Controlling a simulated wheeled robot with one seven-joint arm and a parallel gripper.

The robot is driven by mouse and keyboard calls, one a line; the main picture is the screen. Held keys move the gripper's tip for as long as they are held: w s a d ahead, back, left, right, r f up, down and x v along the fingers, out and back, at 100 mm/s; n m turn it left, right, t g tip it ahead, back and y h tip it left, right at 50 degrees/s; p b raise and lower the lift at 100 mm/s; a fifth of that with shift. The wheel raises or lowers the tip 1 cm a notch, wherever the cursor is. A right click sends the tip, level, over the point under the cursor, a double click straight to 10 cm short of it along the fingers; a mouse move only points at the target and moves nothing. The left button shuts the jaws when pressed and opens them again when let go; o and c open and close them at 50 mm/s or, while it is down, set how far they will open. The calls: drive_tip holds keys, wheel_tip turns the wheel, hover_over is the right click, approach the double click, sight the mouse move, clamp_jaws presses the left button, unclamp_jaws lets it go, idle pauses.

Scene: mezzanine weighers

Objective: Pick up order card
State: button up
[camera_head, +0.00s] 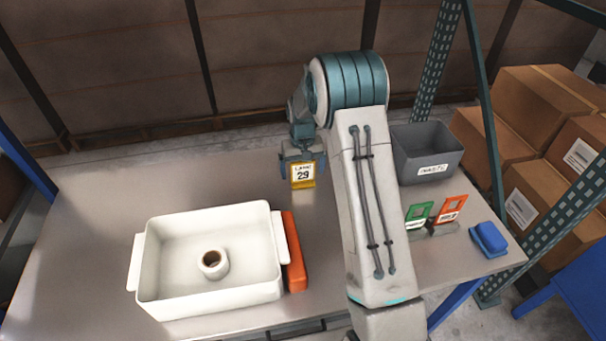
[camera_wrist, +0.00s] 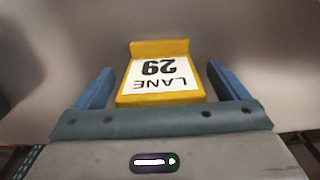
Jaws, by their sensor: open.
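The words "order card" are not readable on any card.
A white tub (camera_head: 165,225) holds a ring-shaped piece (camera_head: 209,264), with an orange-red block (camera_head: 293,250) beside it. Right of my arm are a grey bin (camera_head: 408,172), a green card (camera_head: 418,214), an orange card (camera_head: 452,209) and a blue block (camera_head: 489,239). The table's left side is clear.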

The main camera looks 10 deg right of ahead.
drive_tip(key=c, duration=1.1)
drive_tip(key=shift+o, duration=0.2)
